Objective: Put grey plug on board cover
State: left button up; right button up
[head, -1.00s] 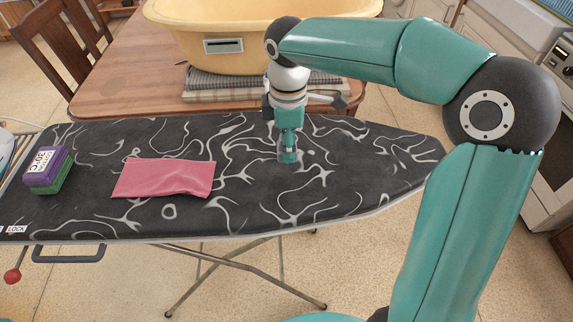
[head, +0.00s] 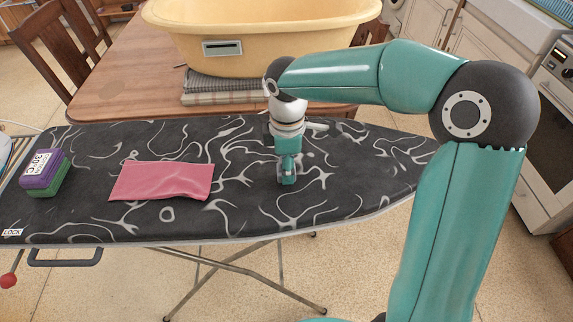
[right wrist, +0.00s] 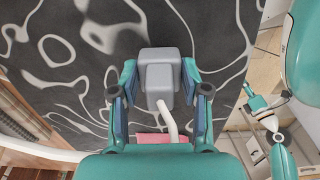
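The board cover (head: 340,185), black with pale swirls, lies over the ironing board. My right gripper (head: 287,182) points down at the board's middle, right of the pink cloth. In the right wrist view its two fingers (right wrist: 160,88) are shut on the sides of the grey plug (right wrist: 160,72), a blocky grey body with a pale cord stub. In the head view the fingers mostly hide the plug, and whether it touches the cover I cannot tell. My left arm seems to show small in the right wrist view, with its gripper (right wrist: 250,98) too small to read.
A pink cloth (head: 160,181) and a purple-green block (head: 45,173) lie on the cover's left part. A yellow tub (head: 260,35) stands on folded cloths on the wooden table (head: 120,80) behind. The cover's right end is clear.

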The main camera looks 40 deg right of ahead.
jog(key=shift+o, duration=1.4)
jog(key=shift+r, duration=0.65)
notch_tip(320, 180, up, 11)
jog(key=shift+p, duration=0.9)
